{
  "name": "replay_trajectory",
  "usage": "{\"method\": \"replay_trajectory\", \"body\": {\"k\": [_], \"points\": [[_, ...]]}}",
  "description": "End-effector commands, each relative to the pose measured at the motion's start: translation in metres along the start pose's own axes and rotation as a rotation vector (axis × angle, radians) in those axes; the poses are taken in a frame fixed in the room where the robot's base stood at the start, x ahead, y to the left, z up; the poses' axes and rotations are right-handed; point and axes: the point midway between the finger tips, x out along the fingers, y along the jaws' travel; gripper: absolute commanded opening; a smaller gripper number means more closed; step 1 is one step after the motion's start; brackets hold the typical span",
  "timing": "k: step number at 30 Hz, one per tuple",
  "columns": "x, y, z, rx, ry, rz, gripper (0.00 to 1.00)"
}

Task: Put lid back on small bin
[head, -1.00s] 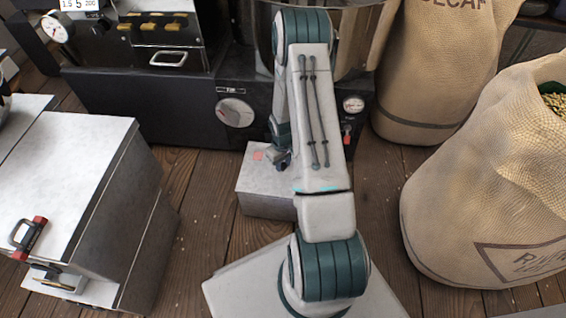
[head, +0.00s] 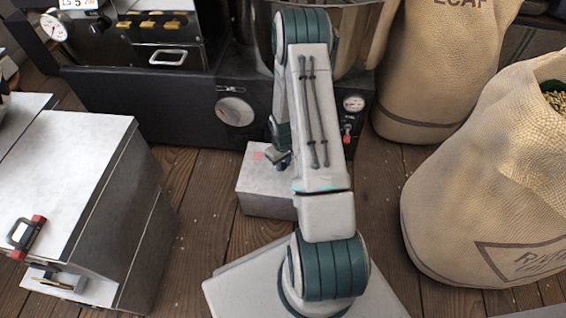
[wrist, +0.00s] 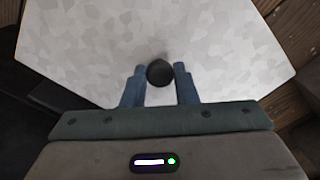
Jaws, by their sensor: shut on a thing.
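The small bin (head: 265,204) is a low grey metal box on the wooden floor, in front of the dark machine. Its top is pale with a small pinkish-red mark. In the wrist view the lid (wrist: 90,40) is a pale mottled plate with a round black knob (wrist: 160,73) near its middle. My gripper (wrist: 160,70) has its two blue fingers on either side of the knob and is shut on it. In the head view my gripper (head: 283,160) is over the bin top, partly hidden by my arm. I cannot tell whether the lid sits fully on the bin.
A large metal cabinet (head: 65,180) with a red-and-black handle stands at the left. Burlap sacks (head: 480,200) stand at the right. The dark roasting machine (head: 150,105) blocks the back. Bare floor (head: 215,220) lies between the cabinet and the bin.

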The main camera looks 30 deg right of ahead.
Motion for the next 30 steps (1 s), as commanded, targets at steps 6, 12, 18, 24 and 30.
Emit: {"method": "replay_trajectory", "body": {"k": [6, 12, 18, 24, 30], "points": [[-0.0004, 0.0001, -0.0002, 0.0, 0.0, 0.0, 0.0], [-0.0003, 0.0001, -0.0001, 0.0, 0.0, 0.0, 0.52], [0.0, 0.0, 0.0001, 0.0, 0.0, 0.0, 0.68], [0.0, 0.0, 0.0001, 0.0, 0.0, 0.0, 0.73], [-0.0029, 0.0, 0.0, 0.0, 0.0, 0.0, 0.73]]}}
